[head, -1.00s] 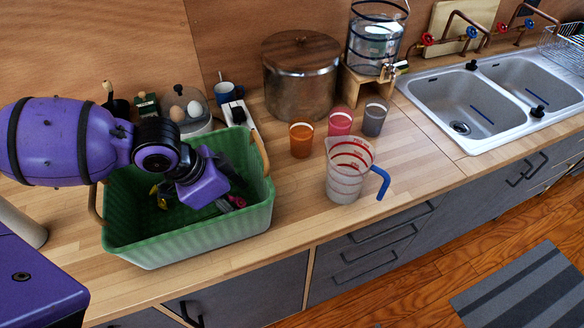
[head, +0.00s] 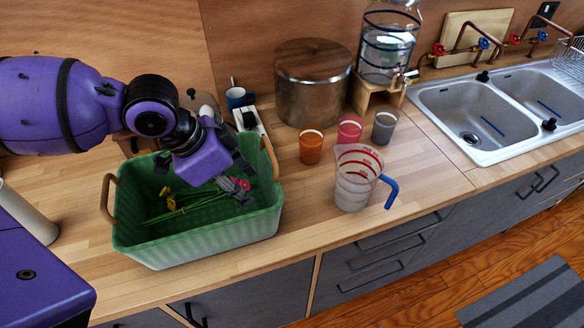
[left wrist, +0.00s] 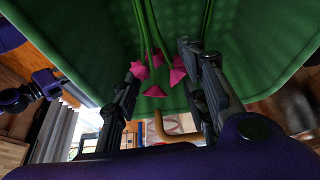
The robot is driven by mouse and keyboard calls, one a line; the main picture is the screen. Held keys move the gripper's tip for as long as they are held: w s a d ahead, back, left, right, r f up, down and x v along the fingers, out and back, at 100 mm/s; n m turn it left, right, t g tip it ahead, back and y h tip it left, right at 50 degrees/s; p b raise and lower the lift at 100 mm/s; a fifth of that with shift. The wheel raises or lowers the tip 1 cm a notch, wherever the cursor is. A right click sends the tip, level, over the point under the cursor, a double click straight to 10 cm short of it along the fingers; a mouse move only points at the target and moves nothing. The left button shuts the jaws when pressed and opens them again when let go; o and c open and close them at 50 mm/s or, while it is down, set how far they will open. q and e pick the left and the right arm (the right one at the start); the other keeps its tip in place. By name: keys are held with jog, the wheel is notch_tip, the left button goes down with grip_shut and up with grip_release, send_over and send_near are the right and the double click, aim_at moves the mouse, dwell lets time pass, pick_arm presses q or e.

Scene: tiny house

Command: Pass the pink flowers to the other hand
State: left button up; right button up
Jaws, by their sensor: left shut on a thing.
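The pink flowers (head: 241,184) have their heads near the right inner side of the green basket (head: 190,253). My left gripper (head: 237,189) points down over the basket and is shut on them. In the left wrist view the pink heads (left wrist: 155,90) show between the two fingers (left wrist: 165,100), with green stems running away along the green basket wall. The fingers partly hide the heads in the head view. At the left of the left wrist view is a dark jointed end of my other arm, probably the right gripper (left wrist: 50,85); its jaws are unclear.
Yellow flowers (head: 166,193) lie in the basket among green stems. Wooden handles (head: 109,200) stand at the basket's ends. A measuring jug (head: 354,180), several cups and a large pot (head: 312,85) stand to the right. Counter in front of the cups is partly clear.

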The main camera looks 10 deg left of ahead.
pick_arm(q)
jog(key=shift+r, duration=0.95)
pick_arm(e)
jog(key=shift+s+d+f, duration=0.15)
jog(key=shift+s+f, duration=0.05)
jog(key=shift+s, duration=0.35)
jog(key=shift+w, duration=0.15)
